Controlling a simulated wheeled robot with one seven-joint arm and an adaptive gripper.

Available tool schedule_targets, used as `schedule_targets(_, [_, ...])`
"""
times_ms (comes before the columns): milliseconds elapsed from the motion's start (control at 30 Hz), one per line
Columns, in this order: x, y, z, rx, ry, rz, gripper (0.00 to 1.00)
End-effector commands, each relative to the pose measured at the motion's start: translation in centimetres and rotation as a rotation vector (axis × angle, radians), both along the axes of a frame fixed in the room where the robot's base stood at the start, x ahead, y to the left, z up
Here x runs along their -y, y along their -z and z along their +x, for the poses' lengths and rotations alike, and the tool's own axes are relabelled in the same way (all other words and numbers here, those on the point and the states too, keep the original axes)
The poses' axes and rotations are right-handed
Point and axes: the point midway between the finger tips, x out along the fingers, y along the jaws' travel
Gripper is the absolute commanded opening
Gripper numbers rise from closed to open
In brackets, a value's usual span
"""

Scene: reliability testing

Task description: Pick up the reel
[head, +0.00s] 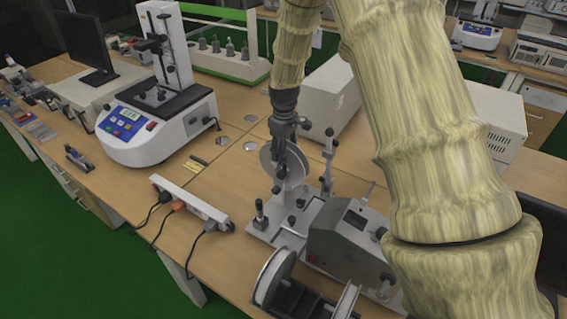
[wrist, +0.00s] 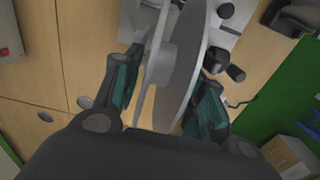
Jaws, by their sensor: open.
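The reel (head: 270,165) is a pale grey disc-shaped spool standing on edge on a grey bench machine in the head view. It fills the upper middle of the wrist view, where its two flanges and hub (wrist: 186,55) show. My gripper (head: 289,160) comes down from above at the reel. In the wrist view the fingers of my gripper (wrist: 176,65) are apart, one on each side of the reel, with a gap visible at the left finger. Whether the right finger touches the flange I cannot tell. Part of the reel is hidden behind the gripper.
The grey machine base (head: 262,228) and its upright post (head: 327,160) stand close by. A second white reel (head: 272,278) sits at the front. A power strip (head: 190,200) lies left, with a tester (head: 155,125) behind. Bare wood (head: 235,165) lies between.

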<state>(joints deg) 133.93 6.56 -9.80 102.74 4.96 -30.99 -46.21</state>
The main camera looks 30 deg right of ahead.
Motion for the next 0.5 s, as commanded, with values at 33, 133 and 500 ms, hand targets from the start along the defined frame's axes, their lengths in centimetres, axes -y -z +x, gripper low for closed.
schedule_targets(33, [0.0,-0.01,0.0,0.0,0.0,0.0,0.37])
schedule_targets(133, [-0.01,-0.01,0.01,0.0,0.0,0.0,0.19])
schedule_targets(500, [0.02,-0.07,0.02,0.001,0.0,0.0,0.0])
